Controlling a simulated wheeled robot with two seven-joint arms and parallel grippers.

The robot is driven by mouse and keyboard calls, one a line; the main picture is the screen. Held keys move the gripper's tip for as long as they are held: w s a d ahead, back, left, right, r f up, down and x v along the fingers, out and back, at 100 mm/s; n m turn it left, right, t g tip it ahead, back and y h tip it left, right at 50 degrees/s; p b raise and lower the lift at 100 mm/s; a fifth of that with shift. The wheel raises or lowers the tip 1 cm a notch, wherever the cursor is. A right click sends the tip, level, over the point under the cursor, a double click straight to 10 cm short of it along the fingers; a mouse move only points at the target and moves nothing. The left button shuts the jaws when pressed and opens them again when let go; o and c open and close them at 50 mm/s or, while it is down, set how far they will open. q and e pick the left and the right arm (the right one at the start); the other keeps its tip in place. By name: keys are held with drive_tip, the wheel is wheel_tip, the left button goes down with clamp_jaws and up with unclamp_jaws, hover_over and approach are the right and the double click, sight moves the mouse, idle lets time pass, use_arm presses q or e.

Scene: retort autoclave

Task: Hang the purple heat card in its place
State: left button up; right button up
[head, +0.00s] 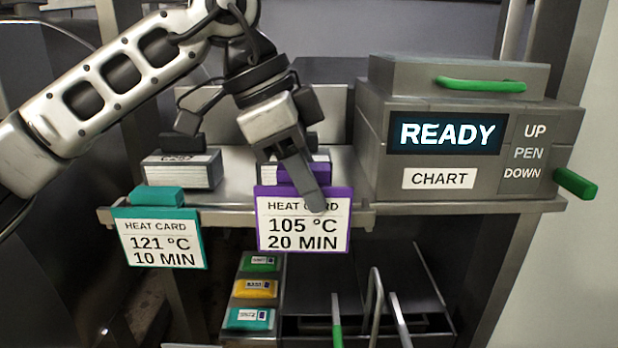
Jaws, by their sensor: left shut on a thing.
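The purple heat card (345,220) reads 105 °C, 20 MIN and hangs upright, its face toward me. My left gripper (312,190) comes down from above and is shut on the card's purple top tab. One finger lies in front of the card and covers part of its header. The card is in front of the shelf's front rail (225,216), to the right of the teal card. I cannot tell whether it touches the rail. My right gripper is not in view.
A teal heat card (160,246), 121 °C, 10 MIN, hangs on the rail at left. White-labelled blocks stand behind the cards. A grey recorder box (470,145) showing READY, with green handles, stands at right. Below are a strip of coloured tags (240,288) and a dark open-topped bin (420,285).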

use_arm(q)
drive_tip(key=shift+f+b, duration=0.5)
drive_tip(key=shift+f, duration=0.1)
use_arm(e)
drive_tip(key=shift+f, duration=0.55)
use_arm(q)
drive_tip(key=shift+f+b, duration=0.8)
drive_tip(key=shift+f, duration=0.15)
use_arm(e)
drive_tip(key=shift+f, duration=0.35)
use_arm(q)
drive_tip(key=o, duration=1)
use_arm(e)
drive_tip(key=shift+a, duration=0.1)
use_arm(q)
drive_tip(key=shift+a+r, duration=0.15)
drive_tip(key=shift+r, duration=0.25)
drive_tip(key=v, duration=1.5)
drive_tip(key=shift+a, duration=0.1)
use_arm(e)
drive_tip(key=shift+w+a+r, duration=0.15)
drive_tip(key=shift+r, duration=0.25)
